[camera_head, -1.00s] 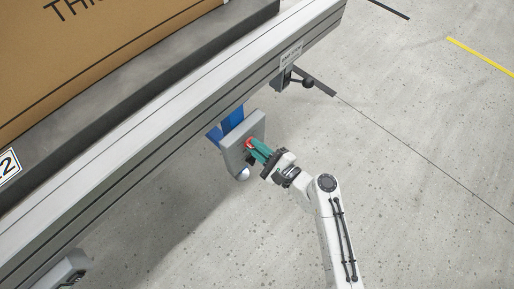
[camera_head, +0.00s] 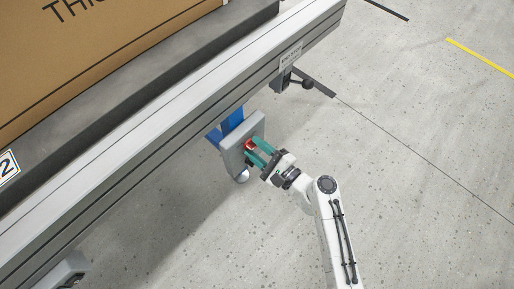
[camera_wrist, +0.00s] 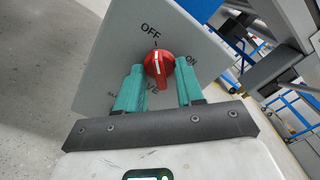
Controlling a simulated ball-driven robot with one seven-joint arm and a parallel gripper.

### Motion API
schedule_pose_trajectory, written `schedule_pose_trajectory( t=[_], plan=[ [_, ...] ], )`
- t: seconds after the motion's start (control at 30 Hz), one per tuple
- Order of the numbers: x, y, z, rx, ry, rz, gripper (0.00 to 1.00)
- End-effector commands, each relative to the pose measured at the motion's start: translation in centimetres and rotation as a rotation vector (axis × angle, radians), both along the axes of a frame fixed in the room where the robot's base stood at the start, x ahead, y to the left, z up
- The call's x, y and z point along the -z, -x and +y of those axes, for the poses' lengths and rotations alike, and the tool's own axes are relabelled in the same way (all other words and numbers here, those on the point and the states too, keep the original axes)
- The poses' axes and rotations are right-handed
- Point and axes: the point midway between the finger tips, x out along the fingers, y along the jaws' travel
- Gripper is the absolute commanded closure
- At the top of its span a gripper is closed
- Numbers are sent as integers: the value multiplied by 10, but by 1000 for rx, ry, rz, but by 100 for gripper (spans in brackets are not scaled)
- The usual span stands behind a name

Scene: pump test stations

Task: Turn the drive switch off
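The drive switch is a red rotary knob (camera_wrist: 159,66) on a grey panel (camera_wrist: 105,75) in the wrist view. Its white pointer line aims up at the OFF mark; the ON label is to the upper right. In the head view the knob (camera_head: 249,146) shows small on the grey box (camera_head: 233,150) below the conveyor rail. My gripper (camera_wrist: 158,82) is open, with one green finger on each side of the knob. The fingers appear apart from the knob, with narrow gaps. My gripper also shows in the head view (camera_head: 257,151). A label below the knob is partly hidden.
A conveyor rail (camera_head: 150,135) runs diagonally above the box and carries a large cardboard box (camera_head: 90,50). The floor to the right is clear.

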Motion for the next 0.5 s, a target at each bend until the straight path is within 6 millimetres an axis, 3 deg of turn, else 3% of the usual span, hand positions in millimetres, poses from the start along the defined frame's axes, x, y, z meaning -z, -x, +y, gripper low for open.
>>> schedule_pose_trajectory(
  t=[0.23, 0.5],
  plan=[
    [-1, 7, -10, 2, -1, 3, 63],
    [-2, 38, -50, 5, 0, 3, 63]
  ],
)
